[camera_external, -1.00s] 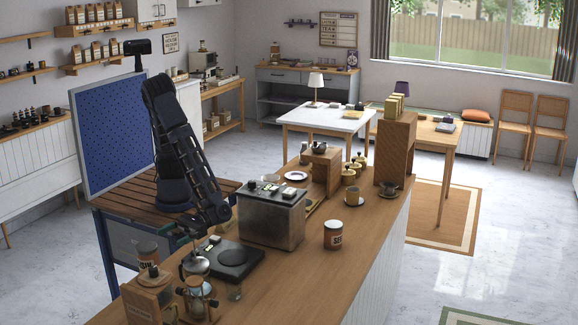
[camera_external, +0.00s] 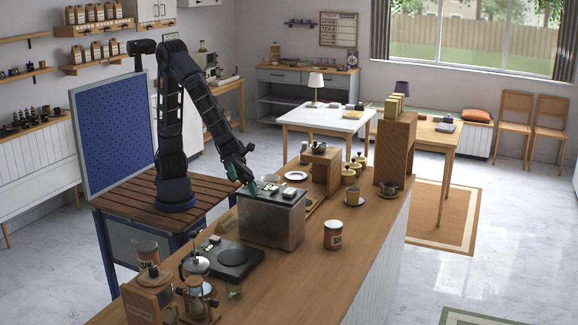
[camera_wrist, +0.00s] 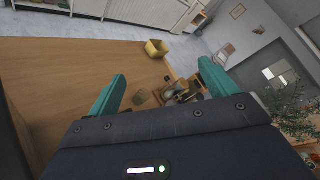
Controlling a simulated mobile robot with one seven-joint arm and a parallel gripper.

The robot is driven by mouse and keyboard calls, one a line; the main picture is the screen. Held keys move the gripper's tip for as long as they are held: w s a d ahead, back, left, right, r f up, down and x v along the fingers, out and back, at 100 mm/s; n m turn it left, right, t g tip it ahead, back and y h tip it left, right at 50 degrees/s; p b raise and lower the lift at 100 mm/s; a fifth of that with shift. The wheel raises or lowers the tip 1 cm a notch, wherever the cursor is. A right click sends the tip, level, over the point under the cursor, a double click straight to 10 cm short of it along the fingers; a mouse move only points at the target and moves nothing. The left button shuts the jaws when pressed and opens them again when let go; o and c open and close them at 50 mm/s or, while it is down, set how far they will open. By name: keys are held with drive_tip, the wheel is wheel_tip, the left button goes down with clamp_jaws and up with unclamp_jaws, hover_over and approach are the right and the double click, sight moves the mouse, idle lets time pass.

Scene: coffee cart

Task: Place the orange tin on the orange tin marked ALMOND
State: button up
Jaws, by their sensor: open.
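My gripper (camera_external: 249,184) is at the back of the metal box's top, away from both tins. In the wrist view my gripper (camera_wrist: 160,86) has its teal fingers wide apart with nothing held between them.
The metal box (camera_external: 271,217) stands mid-counter. A tall wooden stand (camera_external: 395,155) and a cup (camera_external: 354,198) are farther back. Bare counter (camera_external: 300,285) lies in front of the right tin.

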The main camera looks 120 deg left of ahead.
drive_tip(key=s+a+r+n+y, duration=0.2)
drive_tip(key=s+a+n+y, duration=0.1)
drive_tip(key=a+n, duration=0.4)
drive_tip(key=s+a+r+n+t+y, duration=0.1)
drive_tip(key=s+a+n+y, duration=0.15)
drive_tip(key=a+n, duration=0.5)
drive_tip(key=s+a+r+n+y, duration=0.2)
drive_tip(key=s+a+n+y, duration=0.15)
drive_tip(key=a, duration=0.65)
drive_tip(key=s+a+f+n+g+y, duration=0.1)
drive_tip(key=s+a+n+g, duration=0.2)
drive_tip(key=s+n, duration=0.6)
drive_tip(key=s+a+f+n+g+y, duration=0.1)
drive_tip(key=s+a+n+g, duration=0.2)
drive_tip(key=s, duration=1.4)
drive_tip(key=a+n, duration=0.2)
drive_tip(key=n, duration=0.3)
drive_tip(key=shift+s+a+f+n+g+y, duration=0.3)
drive_tip(key=shift+f+n+y, duration=0.1)
